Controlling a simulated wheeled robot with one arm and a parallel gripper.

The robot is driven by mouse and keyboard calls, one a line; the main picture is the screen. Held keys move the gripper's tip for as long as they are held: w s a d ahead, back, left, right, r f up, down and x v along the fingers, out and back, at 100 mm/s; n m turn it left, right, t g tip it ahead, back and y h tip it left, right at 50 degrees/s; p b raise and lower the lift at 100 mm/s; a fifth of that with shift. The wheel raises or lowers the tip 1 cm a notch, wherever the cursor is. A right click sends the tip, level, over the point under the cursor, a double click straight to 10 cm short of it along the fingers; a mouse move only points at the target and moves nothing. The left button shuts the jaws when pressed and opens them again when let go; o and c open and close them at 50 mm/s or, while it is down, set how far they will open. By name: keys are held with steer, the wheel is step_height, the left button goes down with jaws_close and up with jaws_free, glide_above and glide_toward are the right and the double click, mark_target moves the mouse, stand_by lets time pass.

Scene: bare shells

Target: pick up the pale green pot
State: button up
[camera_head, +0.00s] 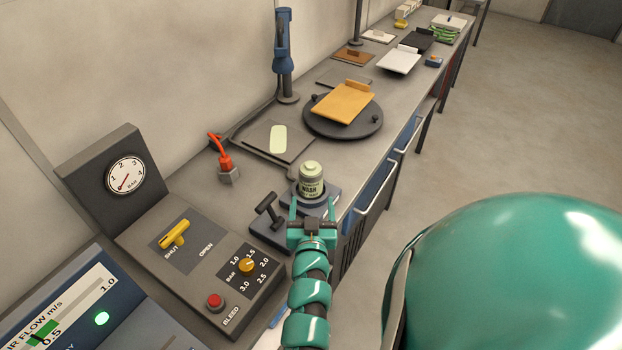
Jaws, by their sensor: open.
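The pale green pot (311,171) stands upright on a dark square stand (328,199) near the front edge of the bench. It has a rounded lid and a dark label reading "WASH". My teal gripper (312,204) is open, with one finger to the left and one to the right of the pot's lower part as seen here. The pot's base is partly hidden by the gripper. I cannot tell whether the fingers touch it or how far between them it stands.
A black lever (268,207) stands just left of the pot. A red-handled fitting (223,160) and a dark plate with a pale green oblong (279,139) are behind. A round dark turntable (365,127) holds an orange clipboard (343,102). A control panel (205,265) fills the near left.

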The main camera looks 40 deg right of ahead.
mark_target(311, 162)
steer(key=x, duration=1)
steer(key=shift+w+d+r, duration=0.1)
steer(key=shift+a+p+x, duration=0.25)
steer(key=shift+p+x, duration=0.85)
steer(key=shift+x, duration=1.95)
steer(key=shift+a, duration=0.1)
jaws_close()
steer(key=shift+w, duration=0.1)
